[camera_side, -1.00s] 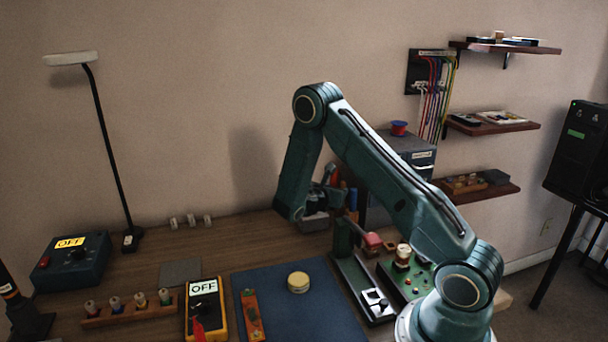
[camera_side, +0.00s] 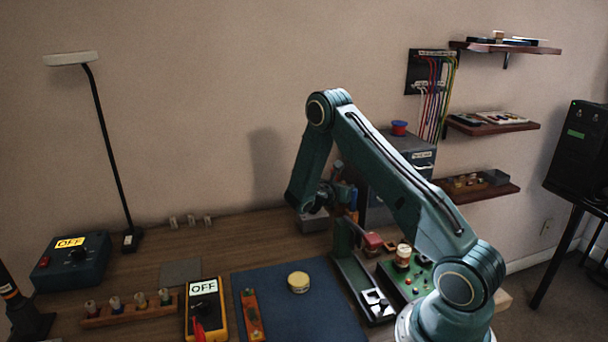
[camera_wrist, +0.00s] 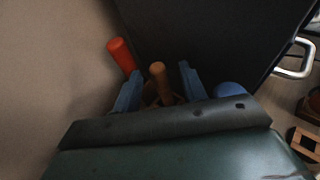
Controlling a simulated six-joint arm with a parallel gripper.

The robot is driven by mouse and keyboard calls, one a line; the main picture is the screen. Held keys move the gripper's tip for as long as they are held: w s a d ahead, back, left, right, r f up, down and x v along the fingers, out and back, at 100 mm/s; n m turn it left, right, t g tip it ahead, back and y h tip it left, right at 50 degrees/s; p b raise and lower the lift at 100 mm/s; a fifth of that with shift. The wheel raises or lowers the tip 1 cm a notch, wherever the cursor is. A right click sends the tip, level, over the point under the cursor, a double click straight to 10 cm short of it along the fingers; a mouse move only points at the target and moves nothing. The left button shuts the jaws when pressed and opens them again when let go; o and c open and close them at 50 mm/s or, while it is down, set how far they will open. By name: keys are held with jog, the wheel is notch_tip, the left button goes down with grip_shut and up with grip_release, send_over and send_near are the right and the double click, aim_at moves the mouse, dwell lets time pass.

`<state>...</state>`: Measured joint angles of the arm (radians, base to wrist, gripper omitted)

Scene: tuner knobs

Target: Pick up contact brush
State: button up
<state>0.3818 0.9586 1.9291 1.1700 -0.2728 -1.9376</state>
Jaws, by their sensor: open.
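In the wrist view, my gripper (camera_wrist: 160,92) is open, with its two blue fingers pointing up in the picture. A tan wooden handle (camera_wrist: 158,72) stands between the fingers, with gaps on both sides. A red-orange handle (camera_wrist: 121,54) is outside the left finger, and a blue handle end (camera_wrist: 231,90) is to the right. Which handle belongs to the contact brush cannot be told; the lower ends are hidden by my gripper. In the side view, my gripper (camera_side: 334,190) is at the upright tools, partly hidden by my arm; a blue handle (camera_side: 353,199) shows beside it.
A dark cabinet (camera_side: 405,146) with a metal handle (camera_wrist: 298,62) stands close behind the tools. A green press-like stand (camera_side: 343,238) and a green board (camera_side: 392,280) are nearer the front. The blue mat (camera_side: 290,315) holds a round tin (camera_side: 298,282).

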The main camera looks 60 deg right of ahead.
dwell(0.4)
grip_shut()
jog(key=shift+r, duration=0.1)
notch_tip(320, 180, up, 20)
dwell(1.0)
dwell(0.5)
